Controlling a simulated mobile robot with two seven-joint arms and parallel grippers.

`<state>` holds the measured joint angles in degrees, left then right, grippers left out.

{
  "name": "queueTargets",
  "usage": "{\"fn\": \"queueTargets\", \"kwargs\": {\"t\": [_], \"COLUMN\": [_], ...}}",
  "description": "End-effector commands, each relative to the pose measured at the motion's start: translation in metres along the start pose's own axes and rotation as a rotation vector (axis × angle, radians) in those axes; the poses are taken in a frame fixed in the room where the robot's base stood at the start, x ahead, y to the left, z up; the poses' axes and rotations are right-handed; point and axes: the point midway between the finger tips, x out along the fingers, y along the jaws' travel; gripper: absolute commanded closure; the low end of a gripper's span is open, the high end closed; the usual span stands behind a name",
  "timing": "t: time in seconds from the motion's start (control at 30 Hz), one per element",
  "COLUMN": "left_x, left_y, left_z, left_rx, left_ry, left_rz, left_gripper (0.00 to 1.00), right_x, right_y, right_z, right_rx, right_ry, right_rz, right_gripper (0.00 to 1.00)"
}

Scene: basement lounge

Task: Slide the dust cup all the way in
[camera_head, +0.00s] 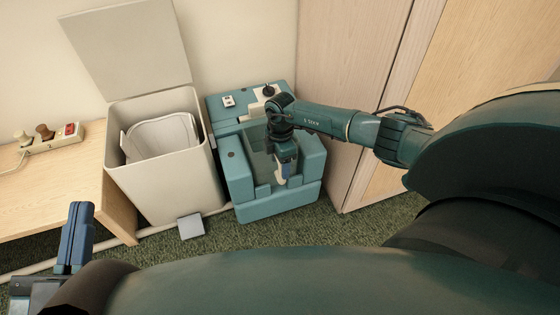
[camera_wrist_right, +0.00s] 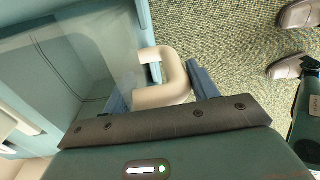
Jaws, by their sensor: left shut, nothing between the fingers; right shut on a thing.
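The teal machine (camera_head: 305,160) stands on the carpet. The clear dust cup (camera_head: 260,163) sits in its front recess, partly hidden by my right gripper; how deep it sits I cannot tell. In the right wrist view the clear wall of the cup (camera_wrist_right: 85,50) shows with a beige curved handle (camera_wrist_right: 172,72) on it. My right gripper (camera_head: 284,172) is shut on that handle, with a finger on either side of it in the wrist view (camera_wrist_right: 157,84). My left gripper (camera_head: 80,225) is shut and empty at the lower left, far from the machine.
A beige bin (camera_head: 170,190) with its lid up and a liner inside stands left of the machine, with a grey pedal (camera_head: 191,226) at its foot. A wooden table (camera_head: 60,195) holds a power strip (camera_head: 55,140). Wooden panels (camera_head: 345,60) rise close behind and right. Carpet in front is clear.

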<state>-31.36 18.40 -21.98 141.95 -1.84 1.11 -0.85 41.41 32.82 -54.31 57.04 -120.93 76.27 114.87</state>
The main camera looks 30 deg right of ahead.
Motion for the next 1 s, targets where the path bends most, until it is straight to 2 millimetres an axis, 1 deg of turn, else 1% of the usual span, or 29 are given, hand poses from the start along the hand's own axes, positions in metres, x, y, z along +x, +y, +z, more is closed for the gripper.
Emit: {"fn": "queueTargets", "kwargs": {"t": [0.23, 0.6, 0.87, 0.9, 1.0], "left_x": [0.0, -0.0004, -0.0006, -0.0006, -0.0006], "left_y": [0.0001, 0.0001, 0.0, -0.0001, -0.0001], "left_z": [0.0012, 0.0048, 0.0051, 0.0051, 0.0051], "left_rx": [-0.001, -0.005, -0.005, -0.005, -0.004], "left_ry": [-0.003, -0.01, -0.011, -0.011, -0.011], "left_rz": [0.0, -0.004, -0.005, -0.005, -0.005], "left_gripper": [1.0, 1.0, 1.0, 1.0, 1.0], "right_x": [-0.0007, 0.0047, 0.0051, 0.0051, 0.0052], "right_y": [0.0006, 0.0012, 0.0013, 0.0013, 0.0012], "right_z": [-0.0003, 0.0001, 0.0, -0.0001, 0.0], "right_rx": [0.0, 0.0, 0.0, 0.0, 0.0], "right_ry": [0.001, 0.001, 0.001, 0.001, 0.001], "right_rz": [0.002, 0.002, 0.002, 0.002, 0.002], "right_gripper": [0.81, 0.81, 0.81, 0.38, 0.3]}}
